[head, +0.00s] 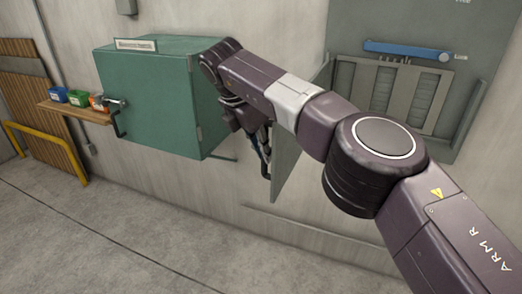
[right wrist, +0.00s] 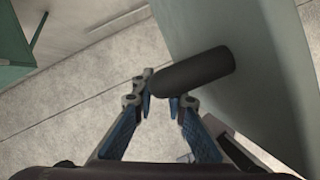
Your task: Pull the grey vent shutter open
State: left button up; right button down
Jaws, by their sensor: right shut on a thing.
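The grey vent shutter (head: 288,165) stands swung out from the wall, seen nearly edge-on in the head view. Its opening with grey slats (head: 395,95) shows behind it. In the right wrist view the shutter (right wrist: 235,50) fills the right side, and a dark cylindrical handle (right wrist: 200,72) sticks out from its face. My right gripper (head: 265,160) is beside the shutter, partly hidden by my arm. In the right wrist view its blue-padded fingers (right wrist: 163,102) are shut on the handle near its free end. My left gripper is not in view.
A green cabinet (head: 148,95) on the wall stands close to the left of my right gripper. A blue bar (head: 405,50) lies above the slatted opening. A wooden shelf with small bins (head: 75,113) and a yellow rail (head: 45,150) are further left. The floor (head: 150,225) below is clear.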

jog(key=shift+w+d+r, duration=0.2)
jog(key=shift+d+r, duration=0.05)
jog(key=shift+d, duration=0.05)
jog(key=c, duration=2.2)
grip_release()
jog(key=shift+o, duration=1.3)
jog(key=shift+w+d+f, duration=0.1)
jog(key=shift+d+f, duration=0.05)
jog(key=shift+f, duration=0.05)
jog(key=shift+a+r, duration=0.15)
jog(key=shift+a, duration=0.05)
jog(key=s+a, duration=0.8)
jog(key=shift+s+a+r, duration=0.3)
jog(key=shift+s+r, duration=0.1)
